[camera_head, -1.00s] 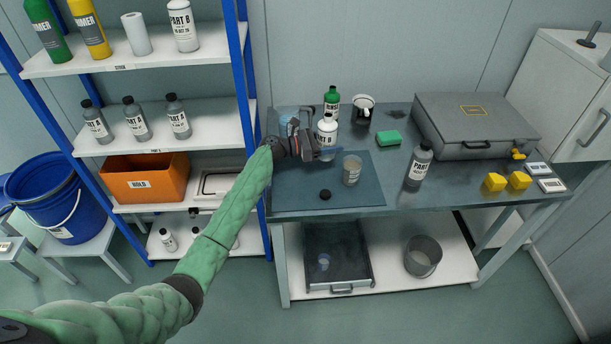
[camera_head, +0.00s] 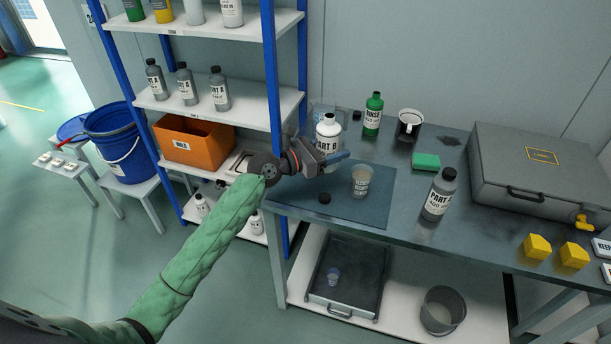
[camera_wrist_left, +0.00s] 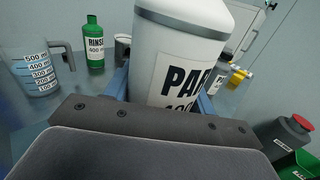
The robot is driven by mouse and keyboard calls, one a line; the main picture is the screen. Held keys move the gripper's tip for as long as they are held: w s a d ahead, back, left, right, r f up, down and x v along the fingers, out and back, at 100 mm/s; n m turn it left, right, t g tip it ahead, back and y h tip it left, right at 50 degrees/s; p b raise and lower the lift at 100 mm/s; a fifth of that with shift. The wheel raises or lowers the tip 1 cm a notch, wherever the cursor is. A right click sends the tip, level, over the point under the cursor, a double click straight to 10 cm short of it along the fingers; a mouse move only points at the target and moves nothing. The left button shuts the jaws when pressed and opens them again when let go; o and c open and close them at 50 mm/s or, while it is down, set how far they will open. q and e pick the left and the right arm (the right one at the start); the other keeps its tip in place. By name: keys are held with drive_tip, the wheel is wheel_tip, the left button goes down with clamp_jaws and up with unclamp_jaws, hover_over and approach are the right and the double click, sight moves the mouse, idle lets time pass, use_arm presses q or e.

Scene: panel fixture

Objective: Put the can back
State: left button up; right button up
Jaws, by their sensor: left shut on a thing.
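A white can labelled PART B (camera_head: 327,133) is upright at the back left of the worktable. My left gripper (camera_head: 335,160) is shut around it from the left, at its lower body. The wrist view shows the white can (camera_wrist_left: 178,60) close between the blue fingers. The gripper hides the can's base, so I cannot tell whether it touches the table. A similar white can (camera_head: 231,13) stands on the top shelf of the rack (camera_head: 180,27). My right gripper is out of view.
A grey mat (camera_head: 300,207) holds a cup (camera_head: 361,181) and a black cap (camera_head: 324,198). A green RINSE bottle (camera_head: 373,115), a mug (camera_head: 408,125) and a grey bottle (camera_head: 439,195) stand nearby. Blue rack posts (camera_head: 270,70) rise left of the table. A measuring jug (camera_wrist_left: 35,72) is behind.

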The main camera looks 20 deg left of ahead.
use_arm(q)
drive_tip(key=shift+w+a+f, duration=0.15)
drive_tip(key=shift+a+f, duration=0.05)
drive_tip(key=shift+a, duration=0.15)
drive_tip(key=w+a+f, duration=0.2)
drive_tip(key=a, duration=0.1)
drive_tip(key=w+a+f, duration=0.4)
drive_tip(key=a+f, duration=0.1)
drive_tip(key=shift+w+a, duration=0.3)
drive_tip(key=shift+w, duration=0.05)
wheel_tip(320, 180, down, 3)
drive_tip(key=shift+r, duration=0.1)
drive_tip(key=shift+f, duration=0.35)
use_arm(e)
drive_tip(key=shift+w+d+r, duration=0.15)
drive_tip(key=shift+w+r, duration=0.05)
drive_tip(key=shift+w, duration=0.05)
use_arm(q)
drive_tip(key=o, duration=1.3)
drive_tip(key=shift+f, duration=0.1)
drive_tip(key=shift+c, duration=0.2)
drive_tip(key=shift+o, duration=0.3)
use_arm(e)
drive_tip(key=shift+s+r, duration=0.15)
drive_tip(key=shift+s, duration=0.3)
